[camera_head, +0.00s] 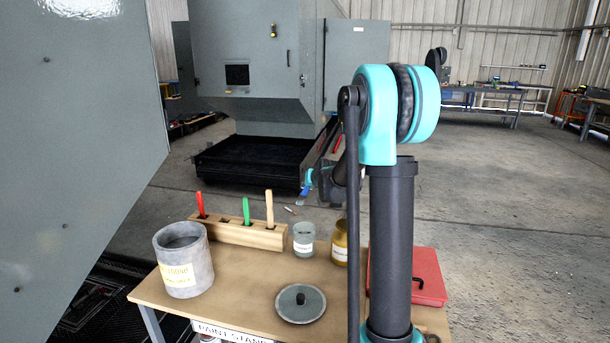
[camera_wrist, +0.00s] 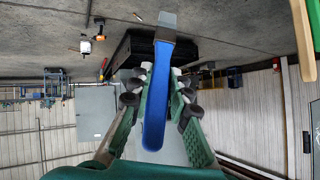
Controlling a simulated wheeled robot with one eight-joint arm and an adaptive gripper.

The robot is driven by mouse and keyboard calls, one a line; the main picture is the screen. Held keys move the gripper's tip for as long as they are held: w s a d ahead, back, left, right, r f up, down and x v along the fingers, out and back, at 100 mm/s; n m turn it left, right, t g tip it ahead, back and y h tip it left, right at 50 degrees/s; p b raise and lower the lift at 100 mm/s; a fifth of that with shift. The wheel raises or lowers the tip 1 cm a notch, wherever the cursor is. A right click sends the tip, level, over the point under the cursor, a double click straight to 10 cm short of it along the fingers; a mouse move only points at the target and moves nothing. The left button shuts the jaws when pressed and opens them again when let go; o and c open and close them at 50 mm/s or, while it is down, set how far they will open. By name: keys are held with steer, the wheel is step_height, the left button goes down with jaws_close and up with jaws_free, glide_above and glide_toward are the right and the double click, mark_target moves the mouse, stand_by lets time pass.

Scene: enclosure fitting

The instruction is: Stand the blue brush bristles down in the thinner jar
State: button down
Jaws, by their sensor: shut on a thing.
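My gripper (camera_wrist: 158,98) is shut on the blue brush (camera_wrist: 157,95) by its handle. In the wrist view the brush's grey end (camera_wrist: 167,19) points away from the palm. In the head view only a small blue part of the brush (camera_head: 304,191) shows beside my arm, above and beyond the table's back edge. A small greyish glass jar (camera_head: 303,245) stands open on the table. An amber jar (camera_head: 340,250) is beside it, and a large grey pot (camera_head: 183,268) with a yellow label stands at the left. Their labels are too small to read surely.
A wooden block (camera_head: 250,235) holds red, green and plain-handled brushes upright. A round knobbed lid (camera_head: 300,306) lies at the front of the table (camera_head: 235,290). A red case (camera_head: 425,278) is at the right, partly behind my arm. A large grey panel (camera_head: 70,130) fills the left.

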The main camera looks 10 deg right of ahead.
steer(key=s+a+r+n+g, duration=0.3)
steer(key=s+r+n+g, duration=0.25)
steer(key=s+r, duration=0.4)
step_height(320, 180, down, 15)
steer(key=shift+s+n+y, duration=0.3)
steer(key=shift+n, duration=0.05)
stand_by(1.0)
steer(key=shift+r, duration=0.1)
steer(key=c, duration=1.3)
jaws_free()
steer(key=shift+c, duration=0.2)
